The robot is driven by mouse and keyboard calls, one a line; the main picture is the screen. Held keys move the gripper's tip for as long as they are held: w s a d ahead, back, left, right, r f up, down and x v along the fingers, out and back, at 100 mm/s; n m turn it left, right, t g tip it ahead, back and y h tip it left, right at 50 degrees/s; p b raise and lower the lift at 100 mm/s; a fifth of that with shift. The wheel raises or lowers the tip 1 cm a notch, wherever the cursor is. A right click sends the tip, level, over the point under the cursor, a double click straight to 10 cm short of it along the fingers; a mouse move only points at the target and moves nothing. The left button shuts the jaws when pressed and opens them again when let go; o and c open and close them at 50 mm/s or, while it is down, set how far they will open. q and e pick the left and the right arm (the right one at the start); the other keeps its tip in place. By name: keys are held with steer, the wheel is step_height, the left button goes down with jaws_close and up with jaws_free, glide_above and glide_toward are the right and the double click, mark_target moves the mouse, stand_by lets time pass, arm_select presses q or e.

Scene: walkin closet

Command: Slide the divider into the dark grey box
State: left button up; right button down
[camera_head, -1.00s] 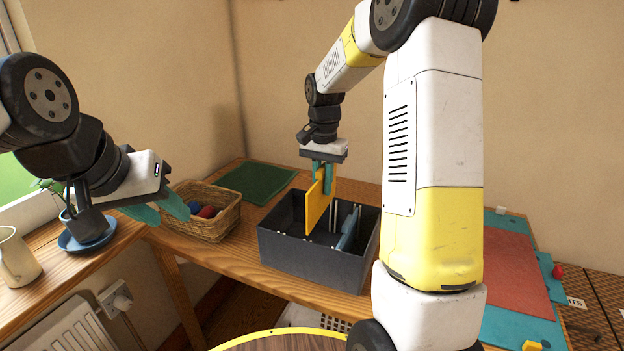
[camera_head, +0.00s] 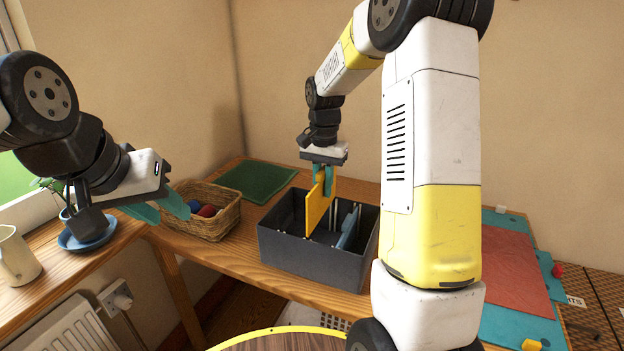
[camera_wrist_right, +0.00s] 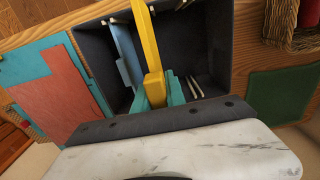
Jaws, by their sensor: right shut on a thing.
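The dark grey box (camera_head: 310,262) stands open on the wooden table. A blue-grey panel (camera_head: 348,228) stands upright inside it, towards the right. My right gripper (camera_head: 323,185) is shut on the yellow divider (camera_head: 317,207) above the box. The divider is upright, its lower part at or below the rim level; its bottom edge is hidden. In the right wrist view the divider (camera_wrist_right: 148,40) lies beside the blue panel (camera_wrist_right: 124,50), and pale slot ribs (camera_wrist_right: 194,87) show on the box wall. My left gripper (camera_head: 160,210) is open and empty, left of the wicker basket.
The wicker basket (camera_head: 203,228) with red and blue balls stands left of the box. A green mat (camera_head: 258,183) lies behind. A teal and red mat (camera_head: 505,268) lies at right. A jug (camera_head: 15,257) and blue saucer (camera_head: 100,240) are on the left sill.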

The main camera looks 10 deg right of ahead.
mark_target(322, 211)
steer(key=shift+f, duration=0.75)
steer(key=shift+f, duration=0.35)
steer(key=shift+f, duration=2.55)
steer(key=shift+f, duration=0.3)
steer(key=shift+f, duration=2.25)
steer(key=shift+f, duration=0.4)
steer(key=c, duration=1.3)
jaws_free()
